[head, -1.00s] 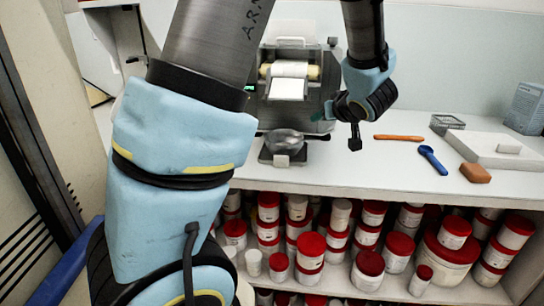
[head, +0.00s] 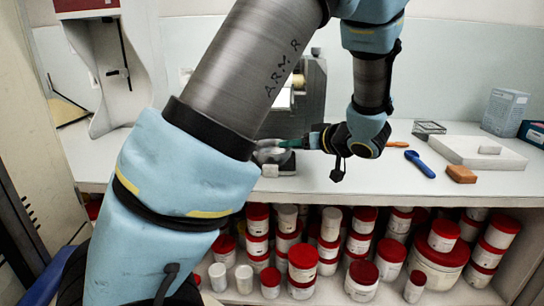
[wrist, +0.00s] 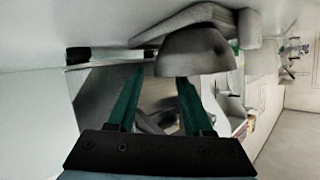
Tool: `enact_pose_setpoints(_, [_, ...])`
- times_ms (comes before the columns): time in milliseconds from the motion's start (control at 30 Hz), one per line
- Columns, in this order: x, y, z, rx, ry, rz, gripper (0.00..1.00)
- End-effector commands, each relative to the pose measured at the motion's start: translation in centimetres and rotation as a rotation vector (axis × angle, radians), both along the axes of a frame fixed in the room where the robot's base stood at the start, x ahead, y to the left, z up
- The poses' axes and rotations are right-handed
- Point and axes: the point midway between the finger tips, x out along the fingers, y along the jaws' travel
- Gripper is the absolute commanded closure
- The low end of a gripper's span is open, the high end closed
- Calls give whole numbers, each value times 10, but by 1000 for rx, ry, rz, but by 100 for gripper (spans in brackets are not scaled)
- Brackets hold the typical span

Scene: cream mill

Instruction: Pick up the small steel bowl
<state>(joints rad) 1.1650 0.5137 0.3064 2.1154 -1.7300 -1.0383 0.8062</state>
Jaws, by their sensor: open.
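The small steel bowl (head: 268,153) sits on a dark scale (head: 288,167) on the bench, partly hidden by my arm in the head view. In the wrist view the bowl (wrist: 194,52) is a grey rounded shape just beyond the fingertips, overlapping the right finger's tip. My gripper (head: 284,144) reaches in from the right, roughly level, with its green fingers at the bowl's side. In the wrist view my gripper (wrist: 160,76) is open, with nothing held between the fingers. I cannot tell whether a finger touches the bowl.
A grey machine (head: 312,90) stands behind the bowl, mostly hidden by my arm. To the right lie a blue spoon (head: 420,164), an orange tool (head: 397,144), a brown block (head: 461,174) and a white slab (head: 478,153). Red-lidded tubs (head: 303,256) fill the shelf below.

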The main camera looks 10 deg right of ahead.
Motion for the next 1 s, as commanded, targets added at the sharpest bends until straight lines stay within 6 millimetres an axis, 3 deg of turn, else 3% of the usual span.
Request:
enact_pose_setpoints(233, [27,17,-13,2,0,1,49])
enact_pose_setpoints(533, [31,19,-15,0,0,0,49])
enact_pose_setpoints(1000, [31,19,-15,0,1,0,100])
